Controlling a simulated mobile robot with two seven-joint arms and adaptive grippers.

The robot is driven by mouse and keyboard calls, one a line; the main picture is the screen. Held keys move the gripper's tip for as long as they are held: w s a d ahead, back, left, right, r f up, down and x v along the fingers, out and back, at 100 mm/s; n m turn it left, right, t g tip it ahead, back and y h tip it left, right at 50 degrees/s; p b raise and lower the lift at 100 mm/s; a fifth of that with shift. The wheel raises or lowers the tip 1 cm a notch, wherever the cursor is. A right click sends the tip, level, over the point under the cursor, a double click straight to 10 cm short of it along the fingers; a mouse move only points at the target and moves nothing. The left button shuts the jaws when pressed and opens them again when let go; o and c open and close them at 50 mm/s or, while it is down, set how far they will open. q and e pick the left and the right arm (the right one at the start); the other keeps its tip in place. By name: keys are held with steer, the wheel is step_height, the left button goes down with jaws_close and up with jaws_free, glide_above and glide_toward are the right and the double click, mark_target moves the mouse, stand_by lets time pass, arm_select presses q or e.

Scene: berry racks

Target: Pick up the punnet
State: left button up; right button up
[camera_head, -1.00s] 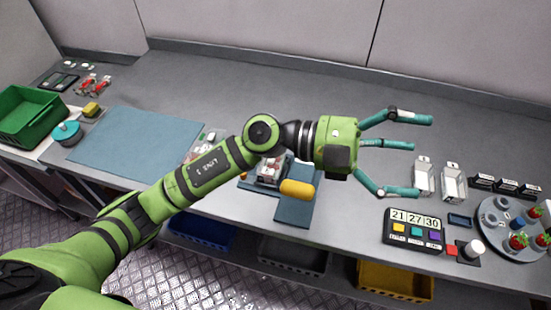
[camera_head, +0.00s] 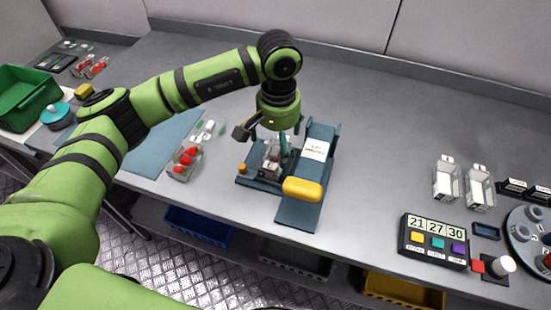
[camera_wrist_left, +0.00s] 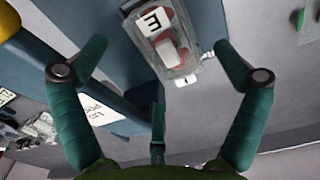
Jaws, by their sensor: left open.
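A clear punnet (camera_head: 271,158) with a white label and something red inside sits on the blue station, partly hidden by my gripper. In the left wrist view the punnet (camera_wrist_left: 168,45) lies between the spread fingers, toward the top of the picture, with a dark character on its label. My left gripper (camera_head: 275,140) points down over it, fingers open around its sides; I cannot tell whether they touch it. Another clear punnet (camera_head: 184,162) with red berries stands on the worktop left of the station. My right gripper is not in view.
The blue station (camera_head: 296,211) carries a yellow roller (camera_head: 302,189) close beside the punnet. Two clear punnets (camera_head: 446,180) stand further right, behind a button panel (camera_head: 434,241). A green crate (camera_head: 28,98) is far left. The worktop behind the station is free.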

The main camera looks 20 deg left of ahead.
mark_target(278, 157)
arm_select(q)
step_height(278, 157, down, 4)
steer(key=shift+s+d+r+p, duration=0.1)
steer(key=shift+s+r+p, duration=0.1)
steer(key=shift+p, duration=0.8)
steer(key=shift+w+f, duration=0.1)
steer(key=shift+f, duration=0.4)
steer(key=c, duration=1.1)
